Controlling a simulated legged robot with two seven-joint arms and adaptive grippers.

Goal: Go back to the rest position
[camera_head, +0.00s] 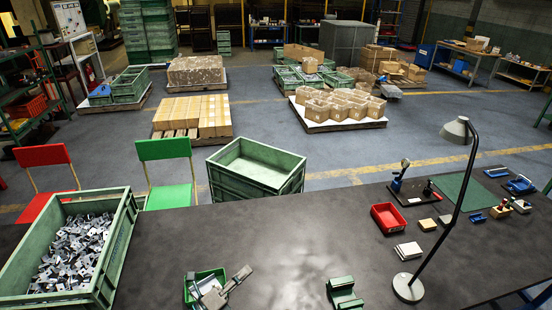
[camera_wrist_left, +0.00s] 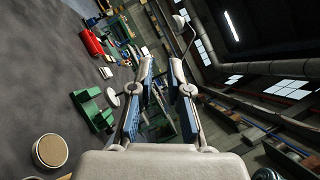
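My left gripper (camera_head: 232,284) is at the bottom of the head view, above the near edge of the dark table (camera_head: 290,240). It partly covers a small green bin (camera_head: 208,274). In the left wrist view the two fingers of my left gripper (camera_wrist_left: 161,72) stand apart with nothing between them. A large green crate (camera_head: 116,250) full of metal stamped parts (camera_head: 75,250) stands on the table at the left. My right gripper shows in neither view.
A green fixture (camera_head: 344,294) lies right of my left gripper. A desk lamp (camera_head: 408,288), a red bin (camera_head: 388,217) and small blocks stand on the table's right side. Behind the table are two chairs (camera_head: 165,150) and an empty green crate (camera_head: 256,165). The middle tabletop is clear.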

